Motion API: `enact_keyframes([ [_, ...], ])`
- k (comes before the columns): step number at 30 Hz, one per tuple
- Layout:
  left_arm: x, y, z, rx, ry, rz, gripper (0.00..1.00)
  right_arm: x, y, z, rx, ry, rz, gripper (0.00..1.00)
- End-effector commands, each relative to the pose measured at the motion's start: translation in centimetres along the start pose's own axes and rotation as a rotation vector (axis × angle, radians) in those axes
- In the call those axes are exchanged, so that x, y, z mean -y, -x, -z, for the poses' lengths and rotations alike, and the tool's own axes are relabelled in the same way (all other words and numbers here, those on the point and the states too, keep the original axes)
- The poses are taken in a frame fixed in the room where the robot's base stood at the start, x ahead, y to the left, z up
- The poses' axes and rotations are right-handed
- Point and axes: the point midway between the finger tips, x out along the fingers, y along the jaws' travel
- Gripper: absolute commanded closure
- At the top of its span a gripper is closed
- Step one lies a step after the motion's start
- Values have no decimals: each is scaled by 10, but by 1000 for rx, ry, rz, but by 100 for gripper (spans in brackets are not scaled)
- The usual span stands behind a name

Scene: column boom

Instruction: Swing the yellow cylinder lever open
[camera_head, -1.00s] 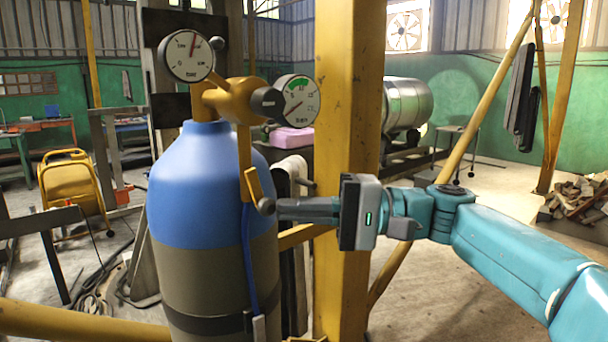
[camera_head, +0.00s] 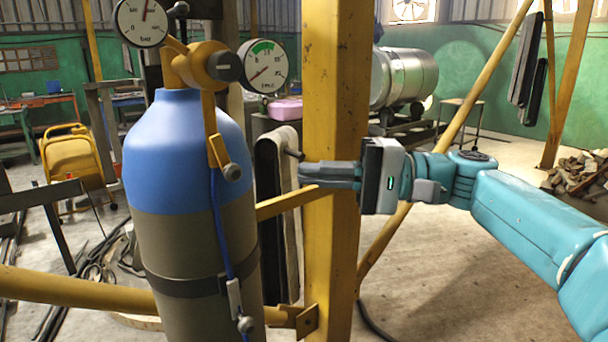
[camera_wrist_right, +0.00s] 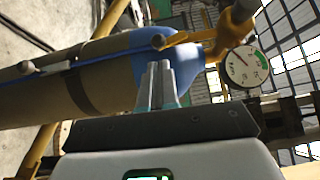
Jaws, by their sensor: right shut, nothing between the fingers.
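The blue and grey gas cylinder (camera_head: 185,165) stands at the left in the head view, with a yellow valve body (camera_head: 203,64) on top. My right gripper (camera_head: 303,172) is shut and empty, to the right of the knob with a clear gap, in front of the yellow post. My left gripper is not in view.
Two round gauges (camera_head: 264,66) sit by the valve. A yellow post (camera_head: 334,80) stands right of the cylinder, behind my right gripper. A blue hose (camera_head: 220,230) hangs below the lever. A yellow rail (camera_head: 75,288) passes at lower left. Open floor (camera_head: 460,270) lies at lower right.

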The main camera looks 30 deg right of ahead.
Motion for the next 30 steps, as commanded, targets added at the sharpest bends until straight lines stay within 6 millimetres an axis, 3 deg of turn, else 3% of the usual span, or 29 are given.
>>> enact_keyframes([
  [12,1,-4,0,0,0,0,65,2,66,0,-1,0,1,100],
  [30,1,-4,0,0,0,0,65,2,75,0,2,0,1,100],
])
